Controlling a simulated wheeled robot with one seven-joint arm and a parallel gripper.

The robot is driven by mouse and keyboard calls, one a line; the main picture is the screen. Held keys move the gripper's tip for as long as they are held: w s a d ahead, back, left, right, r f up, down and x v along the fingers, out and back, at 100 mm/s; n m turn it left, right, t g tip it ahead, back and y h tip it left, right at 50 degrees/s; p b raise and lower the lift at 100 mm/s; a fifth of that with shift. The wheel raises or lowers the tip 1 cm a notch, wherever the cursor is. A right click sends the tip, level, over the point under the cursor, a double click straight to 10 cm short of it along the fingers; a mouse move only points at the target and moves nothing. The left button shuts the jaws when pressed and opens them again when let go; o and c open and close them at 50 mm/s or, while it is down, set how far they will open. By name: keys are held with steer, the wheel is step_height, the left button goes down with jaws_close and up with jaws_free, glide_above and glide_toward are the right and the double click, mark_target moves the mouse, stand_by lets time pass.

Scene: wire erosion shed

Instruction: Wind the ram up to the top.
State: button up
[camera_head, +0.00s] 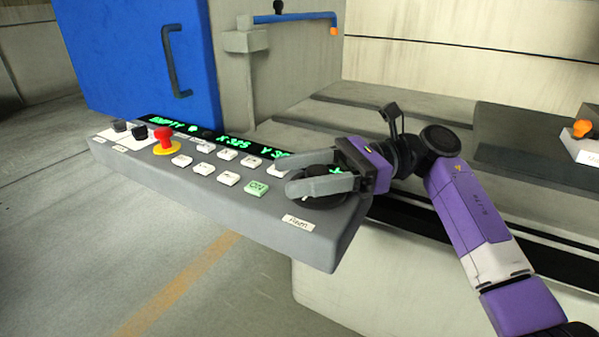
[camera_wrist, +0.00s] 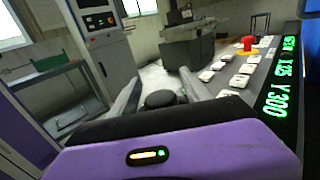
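A grey control panel (camera_head: 240,222) stands in the middle of the head view. At its right end is a round black handwheel or knob (camera_head: 318,201), with a small label (camera_head: 298,222) beside it that I cannot read for certain. My gripper (camera_head: 300,180) reaches over this knob from the right. In the wrist view the knob (camera_wrist: 160,99) sits between my two grey fingers (camera_wrist: 162,75), which are apart, one on each side. The fingers appear open around it; contact is not clear. I cannot make out the ram in either view.
The panel carries white buttons (camera_head: 228,178), a green ON button (camera_head: 256,187), a red mushroom button (camera_head: 164,136) and black switches (camera_head: 121,126). A green-lettered display (camera_head: 232,141) runs along its back. A blue door (camera_head: 140,60) stands behind. An orange knob (camera_head: 582,128) is far right.

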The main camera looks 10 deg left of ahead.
steer(key=v, duration=0.7)
steer(key=shift+w+d+p, duration=0.25)
steer(key=shift+d+p, duration=0.1)
steer(key=shift+d, duration=0.1)
